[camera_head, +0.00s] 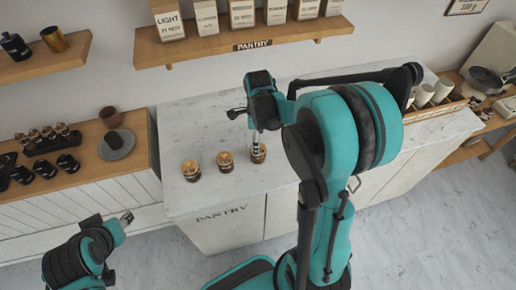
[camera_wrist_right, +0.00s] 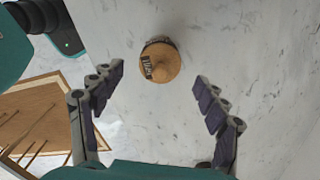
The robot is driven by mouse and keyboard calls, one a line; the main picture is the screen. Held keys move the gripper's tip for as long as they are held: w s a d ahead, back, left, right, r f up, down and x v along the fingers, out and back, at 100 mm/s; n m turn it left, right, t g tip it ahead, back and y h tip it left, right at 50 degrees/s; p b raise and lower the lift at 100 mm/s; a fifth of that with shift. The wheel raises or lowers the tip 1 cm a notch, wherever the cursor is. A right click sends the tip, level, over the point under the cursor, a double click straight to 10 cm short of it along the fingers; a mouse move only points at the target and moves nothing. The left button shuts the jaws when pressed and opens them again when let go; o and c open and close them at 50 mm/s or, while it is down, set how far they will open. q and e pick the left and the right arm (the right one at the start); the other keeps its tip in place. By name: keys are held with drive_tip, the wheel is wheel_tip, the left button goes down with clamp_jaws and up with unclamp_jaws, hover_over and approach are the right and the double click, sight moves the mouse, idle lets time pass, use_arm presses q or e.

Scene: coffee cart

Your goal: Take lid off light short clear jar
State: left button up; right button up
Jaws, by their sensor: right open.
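Three short clear jars with round wooden lids stand in a row on the marble counter: a left jar (camera_head: 191,171), a middle jar (camera_head: 225,162) and a right jar (camera_head: 258,153). Their labels are too small to read in the head view. My right gripper (camera_head: 252,122) is above the right jar, pointing down. My left gripper (camera_head: 127,218) is at lower left, away from the jars.
A pantry shelf (camera_head: 240,42) with several labelled bags hangs behind the counter (camera_head: 185,112). A wooden side counter (camera_head: 85,185) at left holds cups and a plate. A wooden tray (camera_head: 435,110) with cups is at right. The counter around the jars is clear.

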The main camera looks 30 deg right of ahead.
wheel_tip(320, 180, down, 3)
drive_tip(key=shift+r, duration=0.15)
drive_tip(key=c, duration=0.9)
drive_tip(key=shift+s+a+r, duration=0.1)
drive_tip(key=shift+c, duration=1.4)
